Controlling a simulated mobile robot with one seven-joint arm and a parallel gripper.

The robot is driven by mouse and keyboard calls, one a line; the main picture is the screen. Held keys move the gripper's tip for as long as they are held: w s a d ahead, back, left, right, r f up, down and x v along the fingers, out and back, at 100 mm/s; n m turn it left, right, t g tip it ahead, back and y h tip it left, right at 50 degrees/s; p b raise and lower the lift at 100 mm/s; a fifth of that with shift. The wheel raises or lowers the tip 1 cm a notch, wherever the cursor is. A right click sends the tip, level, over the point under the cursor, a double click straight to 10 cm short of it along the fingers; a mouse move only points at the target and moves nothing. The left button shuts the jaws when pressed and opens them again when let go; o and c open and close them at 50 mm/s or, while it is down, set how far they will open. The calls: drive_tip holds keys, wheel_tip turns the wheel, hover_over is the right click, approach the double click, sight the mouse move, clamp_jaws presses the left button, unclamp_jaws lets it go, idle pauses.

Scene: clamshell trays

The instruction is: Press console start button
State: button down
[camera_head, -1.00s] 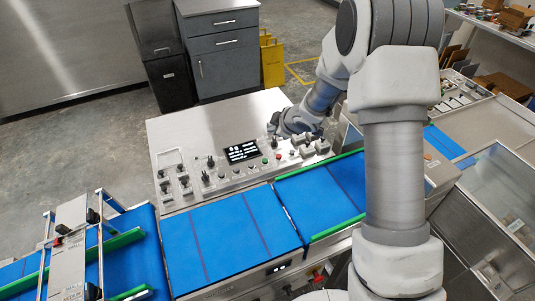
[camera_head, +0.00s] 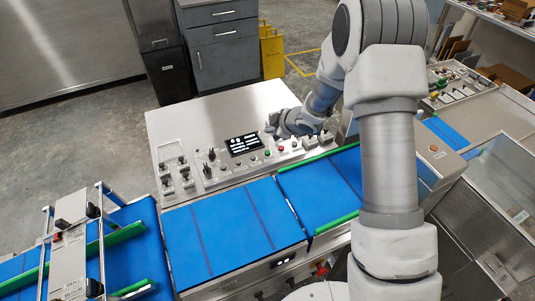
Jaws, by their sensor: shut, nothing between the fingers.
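The control console (camera_head: 175,125) is a pale metal panel behind the blue conveyor. It carries a small dark display (camera_head: 243,145) with white text. A green button (camera_head: 267,153) sits just right of the display, with a red button (camera_head: 281,148) beside it. No start label is readable. My gripper (camera_head: 273,127) is shut and empty, over the console above and behind the green and red buttons. It looks apart from them, but its exact height is unclear. My wrist and forearm come in from the right and cover part of the console's right end.
Knobs and switches (camera_head: 210,155) crowd the console's left and front edge. The blue conveyor belt (camera_head: 225,235) runs along the front, with a green guide rail (camera_head: 325,220). A metal frame (camera_head: 75,250) stands at left. Grey cabinets (camera_head: 222,55) stand behind.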

wheel_tip(320, 180, down, 8)
drive_tip(key=b, duration=0.6)
drive_tip(key=shift+r, duration=0.25)
idle(1.4)
drive_tip(key=shift+f+b, duration=0.35)
drive_tip(key=shift+f, duration=0.05)
drive_tip(key=shift+f+b, duration=0.35)
drive_tip(key=shift+f, duration=0.05)
idle(0.6)
drive_tip(key=shift+r, duration=0.1)
drive_tip(key=shift+r+p, duration=0.75)
drive_tip(key=shift+p, duration=0.05)
wheel_tip(320, 180, up, 5)
drive_tip(key=p, duration=0.4)
